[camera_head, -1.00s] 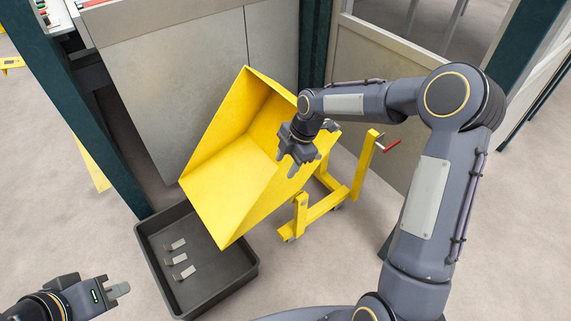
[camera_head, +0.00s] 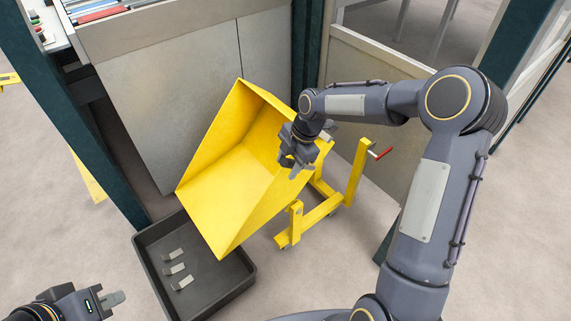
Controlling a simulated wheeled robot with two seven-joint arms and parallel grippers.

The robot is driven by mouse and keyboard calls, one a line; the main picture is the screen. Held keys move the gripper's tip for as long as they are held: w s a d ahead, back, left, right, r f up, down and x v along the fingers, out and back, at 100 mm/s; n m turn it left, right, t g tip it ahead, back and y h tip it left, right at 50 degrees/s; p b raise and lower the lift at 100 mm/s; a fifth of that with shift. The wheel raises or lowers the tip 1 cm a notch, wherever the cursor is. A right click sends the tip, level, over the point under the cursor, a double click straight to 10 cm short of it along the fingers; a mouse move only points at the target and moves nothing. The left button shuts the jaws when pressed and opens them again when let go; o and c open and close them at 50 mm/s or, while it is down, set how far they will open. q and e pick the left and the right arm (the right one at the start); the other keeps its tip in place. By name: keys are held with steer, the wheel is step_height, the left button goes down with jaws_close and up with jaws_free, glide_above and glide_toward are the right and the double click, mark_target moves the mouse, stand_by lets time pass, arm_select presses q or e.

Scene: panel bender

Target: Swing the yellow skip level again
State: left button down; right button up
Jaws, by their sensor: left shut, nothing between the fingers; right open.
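The yellow skip (camera_head: 225,195) is tipped over toward the lower left on its yellow wheeled frame (camera_head: 315,217). Its open mouth faces down and left, and its inside looks empty. Its lower lip overhangs the dark tray. My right gripper (camera_head: 298,172) is open, in front of the skip's right side near its upper right rim. I cannot tell whether it touches the skip. My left gripper (camera_head: 117,299) is shut and empty at the lower left corner, below and left of the tray. A post with a red-ended handle (camera_head: 380,152) stands at the frame's right.
A dark grey tray (camera_head: 244,272) on the floor holds 3 small metal pieces (camera_head: 174,270). Grey machine panels (camera_head: 170,95) stand close behind the skip, between dark green posts (camera_head: 305,45). The floor at the lower right of the frame is clear.

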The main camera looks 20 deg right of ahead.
steer(key=shift+d+p+v, duration=0.15)
steer(key=shift+p+v, duration=0.55)
steer(key=shift+v, duration=0.4)
steer(key=shift+d+p+v, duration=0.1)
steer(key=shift+p+v, duration=0.6)
steer(key=shift+v, duration=0.4)
steer(key=shift+w+f, duration=0.1)
steer(key=shift+c, duration=0.4)
